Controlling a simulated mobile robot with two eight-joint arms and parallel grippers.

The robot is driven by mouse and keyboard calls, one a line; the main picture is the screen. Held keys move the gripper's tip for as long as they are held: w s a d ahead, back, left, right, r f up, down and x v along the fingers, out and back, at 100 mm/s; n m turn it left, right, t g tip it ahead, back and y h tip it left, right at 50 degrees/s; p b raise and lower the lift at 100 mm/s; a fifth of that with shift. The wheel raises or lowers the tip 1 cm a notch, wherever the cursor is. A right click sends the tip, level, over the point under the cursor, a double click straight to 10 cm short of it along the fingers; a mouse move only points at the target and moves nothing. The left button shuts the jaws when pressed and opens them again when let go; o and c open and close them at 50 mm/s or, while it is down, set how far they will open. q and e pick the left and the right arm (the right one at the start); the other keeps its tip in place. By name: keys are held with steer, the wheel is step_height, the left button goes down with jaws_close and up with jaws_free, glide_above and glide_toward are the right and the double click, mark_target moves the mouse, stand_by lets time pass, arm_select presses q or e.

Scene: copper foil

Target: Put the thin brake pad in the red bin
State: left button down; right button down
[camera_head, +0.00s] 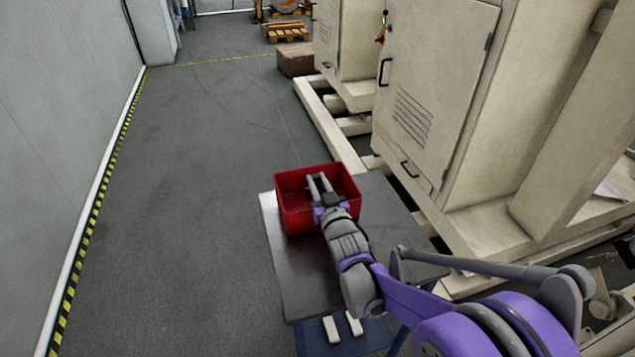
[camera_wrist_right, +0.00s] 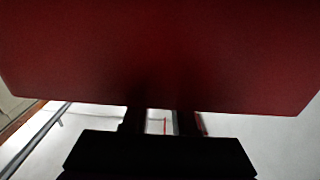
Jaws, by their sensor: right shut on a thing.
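The red bin (camera_head: 297,218) stands on a dark-topped table in the head view. A large dark red surface, which looks like the bin (camera_wrist_right: 150,55), fills the upper part of the right wrist view. My right gripper (camera_head: 319,180) reaches over the bin's opening, its two grey fingers pointing away. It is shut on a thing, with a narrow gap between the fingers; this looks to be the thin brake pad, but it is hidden. In the right wrist view, my right gripper's fingers (camera_wrist_right: 161,124) are dark silhouettes. My left gripper is not in view.
The table (camera_head: 302,277) has bare room in front of the bin. Two small pale blocks (camera_head: 342,326) show on a blue surface at the table's near edge. Beige cabinets (camera_head: 430,95) stand close on the right. Open grey floor (camera_head: 190,200) lies to the left.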

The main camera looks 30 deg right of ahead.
steer(key=shift+f+b, duration=0.3)
steer(key=shift+f, duration=0.3)
steer(key=c, duration=0.7)
jaws_free()
steer(key=shift+r, duration=0.1)
steer(key=shift+r, duration=0.1)
steer(key=shift+s+a+r+p, duration=0.1)
steer(key=shift+s+r+p, duration=0.4)
steer(key=shift+r+p, duration=0.05)
steer(key=p+v, duration=0.1)
steer(key=v, duration=1)
steer(key=shift+f, duration=0.15)
